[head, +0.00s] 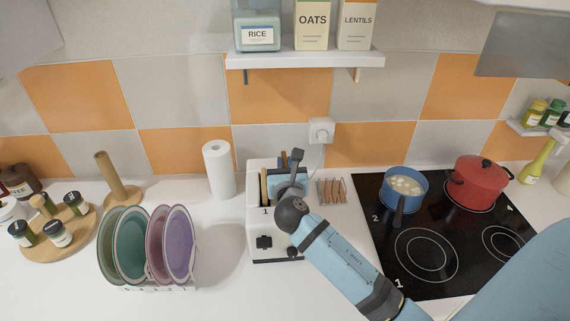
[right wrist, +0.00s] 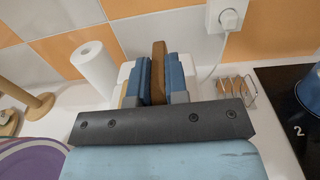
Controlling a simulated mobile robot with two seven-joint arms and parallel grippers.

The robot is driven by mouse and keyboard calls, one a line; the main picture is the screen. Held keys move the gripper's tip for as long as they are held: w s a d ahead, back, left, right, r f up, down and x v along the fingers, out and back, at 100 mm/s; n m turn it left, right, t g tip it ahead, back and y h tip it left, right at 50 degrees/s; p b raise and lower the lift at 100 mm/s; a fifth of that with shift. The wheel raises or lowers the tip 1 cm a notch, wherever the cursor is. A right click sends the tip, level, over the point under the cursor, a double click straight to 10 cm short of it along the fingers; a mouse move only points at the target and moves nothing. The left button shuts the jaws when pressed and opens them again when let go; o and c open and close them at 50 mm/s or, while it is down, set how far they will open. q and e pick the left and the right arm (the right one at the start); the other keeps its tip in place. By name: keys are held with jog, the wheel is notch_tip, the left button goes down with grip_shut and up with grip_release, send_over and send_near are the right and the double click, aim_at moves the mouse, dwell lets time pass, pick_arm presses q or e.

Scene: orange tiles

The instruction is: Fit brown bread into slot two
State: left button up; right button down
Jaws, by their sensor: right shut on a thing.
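The brown bread (right wrist: 158,72) stands upright between the two blue fingers of my right gripper (right wrist: 159,82) in the right wrist view. The gripper is shut on it. The white toaster (head: 257,238) stands on the counter, and in the head view my right gripper (head: 291,180) is over its right part. A tan slice (head: 263,185) stands in the slot marked 1. The arm and gripper hide slot two and most of the brown bread, so I cannot tell how deep the bread sits. My left gripper is out of view.
A wire rack (head: 332,191) stands close right of the toaster, before the black hob (head: 428,275) with a blue pot (head: 405,185) and a red pot (head: 478,182). A paper roll (head: 219,170) and a plate rack (head: 158,288) are at left. A wall plug (head: 321,130) is behind.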

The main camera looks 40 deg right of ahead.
jog(key=shift+f+b, duration=0.5)
jog(key=shift+f, duration=0.5)
jog(key=shift+f+b, duration=0.55)
jog(key=shift+f, duration=0.5)
jog(key=shift+r, duration=0.15)
jog(key=shift+r+p, duration=1.25)
jog(key=shift+p, duration=0.3)
jog(key=shift+r, duration=1.3)
jog(key=shift+f, duration=0.6)
jog(key=shift+f+b, duration=0.7)
jog(key=shift+f, duration=0.5)
jog(key=shift+f+b, duration=0.5)
jog(key=shift+f, duration=0.45)
